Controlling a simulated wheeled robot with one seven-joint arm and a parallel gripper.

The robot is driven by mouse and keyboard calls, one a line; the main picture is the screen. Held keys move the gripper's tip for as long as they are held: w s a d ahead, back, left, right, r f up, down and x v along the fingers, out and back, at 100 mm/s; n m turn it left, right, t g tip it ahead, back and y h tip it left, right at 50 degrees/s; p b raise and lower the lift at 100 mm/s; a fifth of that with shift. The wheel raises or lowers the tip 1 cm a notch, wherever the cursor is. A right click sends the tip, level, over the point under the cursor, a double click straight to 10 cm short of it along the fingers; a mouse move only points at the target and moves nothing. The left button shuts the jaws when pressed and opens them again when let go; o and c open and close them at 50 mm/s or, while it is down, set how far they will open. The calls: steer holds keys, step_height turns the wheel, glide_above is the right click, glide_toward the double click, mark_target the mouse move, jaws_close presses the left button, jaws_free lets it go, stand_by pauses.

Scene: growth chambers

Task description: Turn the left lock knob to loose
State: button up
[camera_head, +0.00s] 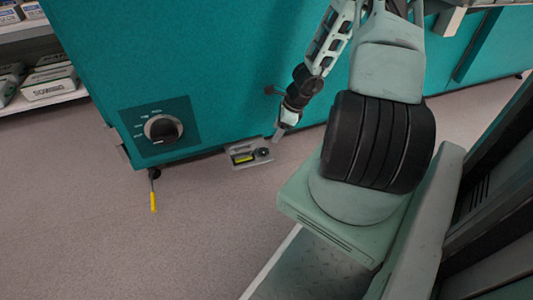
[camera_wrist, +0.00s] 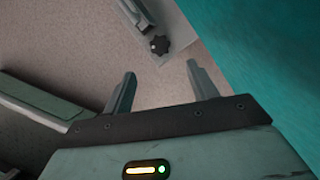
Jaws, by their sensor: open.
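A small grey bracket (camera_head: 240,162) sticks out low at the teal cabinet's bottom edge in the head view. It carries a black lobed knob (camera_head: 263,153) at its right end and a yellow part beside it. In the wrist view the black knob (camera_wrist: 159,44) with a pale centre mark sits on the bracket's plate (camera_wrist: 176,25). I cannot read whether it is tight or loose. My gripper (camera_wrist: 161,72) is open and empty, its fingertips apart from the knob, which appears between and beyond them. In the head view my gripper (camera_head: 278,137) is just right of and above the knob.
The teal cabinet (camera_head: 225,60) fills the back and borders my gripper's right side in the wrist view. A large black dial (camera_head: 162,129) is on its front. A yellow-tipped lever (camera_head: 153,195) hangs below its corner. Shelves with boxes (camera_head: 48,82) stand left. The floor in front is clear.

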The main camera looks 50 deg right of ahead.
mark_target(264, 150)
steer(key=b+x, duration=0.6)
steer(key=x, duration=0.4)
steer(key=shift+r, duration=0.1)
steer(key=shift+c, duration=0.4)
steer(key=c, duration=0.9)
